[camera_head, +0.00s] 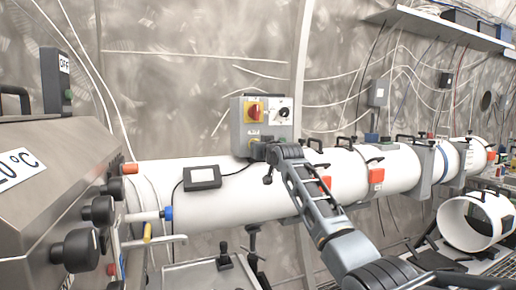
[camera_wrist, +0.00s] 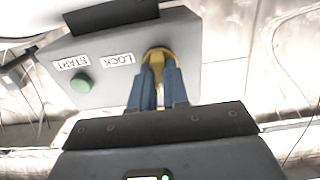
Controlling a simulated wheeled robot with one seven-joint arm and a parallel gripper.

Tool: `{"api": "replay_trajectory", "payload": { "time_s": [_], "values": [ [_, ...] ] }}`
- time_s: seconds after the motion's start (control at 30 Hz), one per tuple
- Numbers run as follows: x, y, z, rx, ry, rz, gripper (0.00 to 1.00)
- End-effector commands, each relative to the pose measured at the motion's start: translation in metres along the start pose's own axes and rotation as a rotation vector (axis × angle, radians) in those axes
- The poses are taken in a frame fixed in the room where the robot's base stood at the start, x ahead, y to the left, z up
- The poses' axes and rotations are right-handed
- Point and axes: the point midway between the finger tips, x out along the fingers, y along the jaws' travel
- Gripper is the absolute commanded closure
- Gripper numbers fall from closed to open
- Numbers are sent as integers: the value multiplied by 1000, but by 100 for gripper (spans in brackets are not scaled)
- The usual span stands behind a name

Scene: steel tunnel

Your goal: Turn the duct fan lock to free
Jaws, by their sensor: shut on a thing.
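The grey control box (camera_head: 240,140) sits on top of the long white duct (camera_head: 232,190) in the head view. In the wrist view the same box (camera_wrist: 110,40) appears upside down, with a LOCK label (camera_wrist: 117,59) beside a yellow lock (camera_wrist: 158,51). My gripper (camera_wrist: 160,78) is shut on the yellow lock, its two blue-grey fingers on either side of it. Part of the lock is hidden between the fingers, so I cannot tell its exact angle. In the head view my gripper (camera_head: 265,152) reaches the lower front of the box.
A green button (camera_wrist: 80,85) with a START label is beside the lock. A red-and-yellow rotary switch (camera_head: 254,110) and a black dial (camera_head: 283,113) are higher on the box. A small black-framed panel (camera_head: 202,178) sits on the duct. Steel equipment (camera_head: 60,150) stands at left.

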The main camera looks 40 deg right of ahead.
Motion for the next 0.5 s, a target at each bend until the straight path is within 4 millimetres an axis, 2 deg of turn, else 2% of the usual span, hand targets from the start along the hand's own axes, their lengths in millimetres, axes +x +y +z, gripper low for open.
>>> {"api": "replay_trajectory", "payload": {
  "time_s": [0.3, 0.33, 0.5],
  "values": [
    [0, 0, 4, -3, -8, 0, 100],
    [0, 0, 4, -3, -8, 0, 82],
    [0, 0, 3, -2, -5, 0, 66]
  ]
}}
